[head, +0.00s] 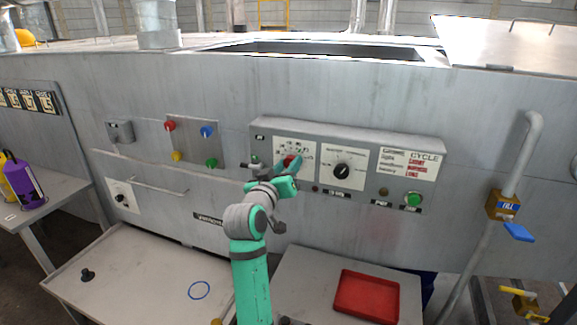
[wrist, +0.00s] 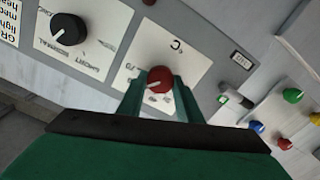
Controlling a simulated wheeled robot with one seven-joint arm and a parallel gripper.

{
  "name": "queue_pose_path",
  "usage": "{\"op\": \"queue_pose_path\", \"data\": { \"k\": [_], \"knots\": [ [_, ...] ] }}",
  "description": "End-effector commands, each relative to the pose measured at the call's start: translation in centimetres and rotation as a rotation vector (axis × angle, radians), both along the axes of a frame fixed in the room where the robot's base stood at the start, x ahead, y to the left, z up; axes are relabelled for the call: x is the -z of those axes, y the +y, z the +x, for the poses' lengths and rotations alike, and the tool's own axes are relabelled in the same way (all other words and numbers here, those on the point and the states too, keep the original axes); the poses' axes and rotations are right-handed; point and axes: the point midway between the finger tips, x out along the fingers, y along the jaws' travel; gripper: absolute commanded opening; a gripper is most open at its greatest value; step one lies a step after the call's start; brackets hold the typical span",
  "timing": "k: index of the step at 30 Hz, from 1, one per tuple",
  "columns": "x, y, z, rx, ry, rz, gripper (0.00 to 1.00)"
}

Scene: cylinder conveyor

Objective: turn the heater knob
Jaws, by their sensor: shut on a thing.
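The heater knob (wrist: 160,79) is a red round knob with a white pointer line, on a white dial plate marked °C in the wrist view. My gripper (wrist: 160,98) has a green finger on each side of it and is shut on it. In the head view the red knob (head: 291,161) is partly hidden behind my gripper (head: 290,168), which reaches up to the left dial of the control panel (head: 372,141).
Right of it in the head view is a black knob (head: 342,171) on its own plate, then a green button (head: 413,200). Left are several coloured knobs on a plate (head: 196,147). Below are a red tray (head: 366,296), a blue ring (head: 199,290) and a pipe with a blue-handled valve (head: 518,232).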

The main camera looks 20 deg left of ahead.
Motion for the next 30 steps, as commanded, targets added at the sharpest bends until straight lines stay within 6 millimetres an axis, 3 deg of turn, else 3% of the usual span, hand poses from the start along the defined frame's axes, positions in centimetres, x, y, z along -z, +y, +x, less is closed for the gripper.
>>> {"op": "queue_pose_path", "data": {
  "k": [12, 26, 27, 29, 30],
  "knots": [
    [0.03, -0.04, 0.00, 0.001, 0.006, -0.161, 0.10],
    [0.03, -0.03, 0.00, 0.001, 0.007, -0.174, 0.10],
    [0.04, -0.04, 0.00, 0.001, 0.007, -0.174, 0.37],
    [0.03, -0.02, 0.00, 0.001, 0.007, -0.174, 0.51],
    [0.03, -0.02, 0.00, 0.001, 0.007, -0.174, 0.51]
  ]
}}
